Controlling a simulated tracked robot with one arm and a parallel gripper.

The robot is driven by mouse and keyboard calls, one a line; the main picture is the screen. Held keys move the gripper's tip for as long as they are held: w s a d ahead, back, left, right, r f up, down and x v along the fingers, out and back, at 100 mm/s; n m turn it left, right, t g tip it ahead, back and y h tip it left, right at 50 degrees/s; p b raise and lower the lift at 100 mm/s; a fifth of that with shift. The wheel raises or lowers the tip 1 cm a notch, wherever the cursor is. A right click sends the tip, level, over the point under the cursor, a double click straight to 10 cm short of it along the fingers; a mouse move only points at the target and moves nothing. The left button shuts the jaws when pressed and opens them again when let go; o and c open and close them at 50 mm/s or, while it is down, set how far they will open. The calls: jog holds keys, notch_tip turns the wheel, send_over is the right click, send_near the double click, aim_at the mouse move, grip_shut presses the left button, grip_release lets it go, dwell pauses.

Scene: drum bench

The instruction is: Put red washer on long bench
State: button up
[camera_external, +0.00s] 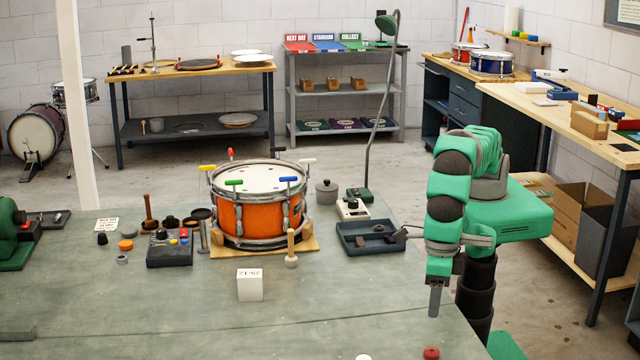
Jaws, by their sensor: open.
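A small red round piece (431,353), which looks like the red washer, lies at the bottom edge of the picture on the grey-green bench top (330,310), near its right edge. My gripper (436,314) points straight down above and slightly right of the red piece, with a gap between them. It is open and holds nothing visible; its fingers show nearly edge-on. A long wooden-topped bench (560,115) runs along the right wall behind my arm. I cannot tell from the picture which bench the name long bench means.
An orange drum (252,218) stands mid-bench, with a white block (250,285) and a mallet (291,250) in front. A dark tray (367,238) and a gooseneck lamp (370,150) are to its right. A white round piece (363,357) lies left of the red one. The front bench top is mostly clear.

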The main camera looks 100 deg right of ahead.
jog(key=w+d+r+m+t+y, duration=0.1)
jog(key=w+d+r+m, duration=0.3)
jog(key=w+d+r, duration=0.4)
jog(key=w+d+r+m+t+y, duration=0.1)
jog(key=w+d+r+m+t, duration=0.2)
jog(key=w+r, duration=0.5)
jog(key=w+d+r+m+t+y, duration=0.15)
jog(key=d+r+m, duration=0.25)
jog(key=d+r, duration=0.55)
jog(key=w+d+r+m+t+h, duration=0.1)
jog(key=w+d+r+m, duration=0.25)
jog(key=d+r, duration=0.6)
jog(key=s+d+r+m+t, duration=0.2)
jog(key=s+d+r+m, duration=0.15)
jog(key=d+r, duration=0.4)
jog(key=s+d+r+m+t, duration=0.25)
jog(key=d+r+m, duration=0.25)
jog(key=d, duration=0.6)
jog(key=s+d+r+m+t+h, duration=0.1)
jog(key=s+d+r+m+t, duration=0.1)
jog(key=s+d+r+m, duration=0.2)
jog(key=s+d+r+m+t+h, duration=0.1)
jog(key=s+d+r+m+t, duration=0.1)
jog(key=s+d+r+m, duration=0.2)
jog(key=s+d, duration=0.3)
jog(key=d, duration=0.3)
jog(key=shift+s+d+r+h, duration=0.25)
jog(key=shift+d+r+h, duration=0.1)
